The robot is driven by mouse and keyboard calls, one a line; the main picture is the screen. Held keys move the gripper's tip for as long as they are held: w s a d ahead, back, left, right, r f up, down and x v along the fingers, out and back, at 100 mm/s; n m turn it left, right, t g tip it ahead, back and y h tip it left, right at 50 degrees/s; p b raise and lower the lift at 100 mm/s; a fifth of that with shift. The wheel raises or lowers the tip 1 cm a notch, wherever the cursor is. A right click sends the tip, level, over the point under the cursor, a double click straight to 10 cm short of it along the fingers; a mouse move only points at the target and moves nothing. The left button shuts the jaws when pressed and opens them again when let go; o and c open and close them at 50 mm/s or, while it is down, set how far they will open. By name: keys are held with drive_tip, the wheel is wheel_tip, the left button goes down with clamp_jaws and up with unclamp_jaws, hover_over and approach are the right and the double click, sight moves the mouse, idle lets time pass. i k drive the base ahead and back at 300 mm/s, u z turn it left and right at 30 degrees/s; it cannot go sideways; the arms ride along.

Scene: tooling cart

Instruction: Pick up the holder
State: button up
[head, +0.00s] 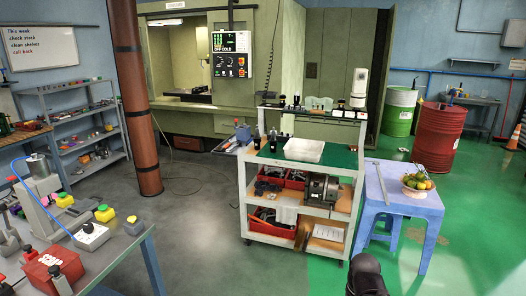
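The tooling cart (299,239) stands in the middle of the head view, with a green top. Small dark upright pieces that look like tool holders (273,140) stand on the left of its top, beside a white tray (304,150). More small dark holder-like pieces (296,103) stand along the raised back shelf. I cannot tell which one is the holder. A dark rounded part, seemingly of my arm or gripper (367,276), shows at the bottom edge, in front of the cart and apart from it. Its fingers cannot be made out.
A workbench (125,250) fills the lower left. A brown pillar (136,100) and drums (438,137) stand farther back. Floor left of the cart is open.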

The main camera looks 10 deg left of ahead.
sight(273, 142)
drive_tip(key=k, duration=1)
drive_tip(key=u, duration=0.6)
drive_tip(key=i, duration=1.1)
drive_tip(key=u, duration=0.5)
drive_tip(key=i, duration=0.85)
drive_tip(key=z, duration=0.45)
drive_tip(key=i, duration=0.85)
drive_tip(key=z, duration=0.5)
